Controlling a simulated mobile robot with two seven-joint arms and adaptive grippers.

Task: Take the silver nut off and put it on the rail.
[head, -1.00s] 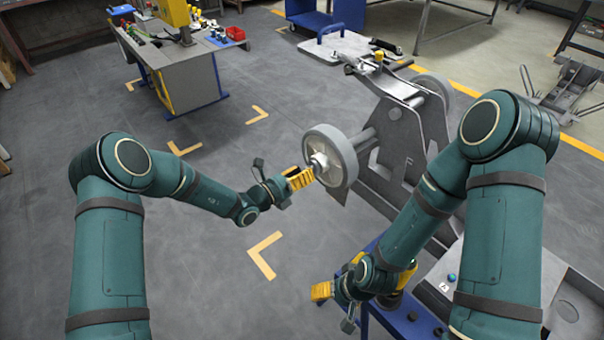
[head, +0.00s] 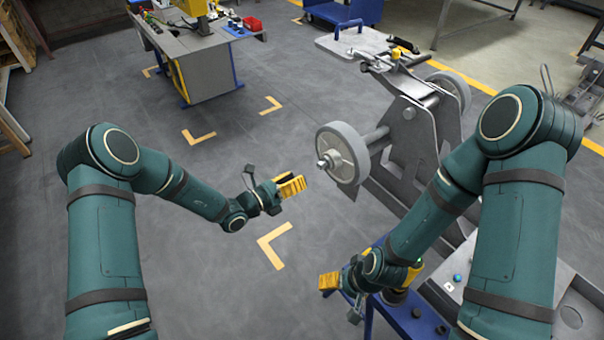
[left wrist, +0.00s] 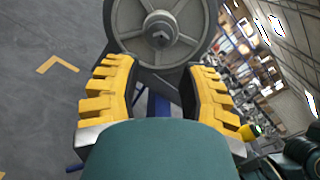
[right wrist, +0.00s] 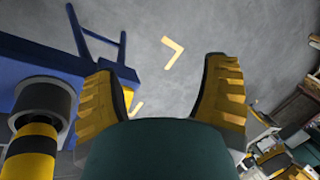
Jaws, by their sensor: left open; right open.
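A grey wheel (head: 350,142) sits on the near end of an axle on a grey metal chassis frame (head: 405,150). At its hub a small silver nut (head: 324,164) appears to sit on the axle end; the hub also shows in the left wrist view (left wrist: 162,30). My left gripper (head: 292,185) is open and empty, to the left of the hub and apart from it. In the left wrist view the wheel lies ahead, beyond the yellow fingers. My right gripper (head: 328,283) is open and empty, low beside the blue cart. I cannot pick out the rail with certainty.
A blue cart (head: 385,318) with a grey tray top stands at lower right under my right arm. In the right wrist view a yellow-and-black banded post (right wrist: 30,150) is close on the left. A workbench (head: 205,60) stands far back. Open floor lies left of the wheel.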

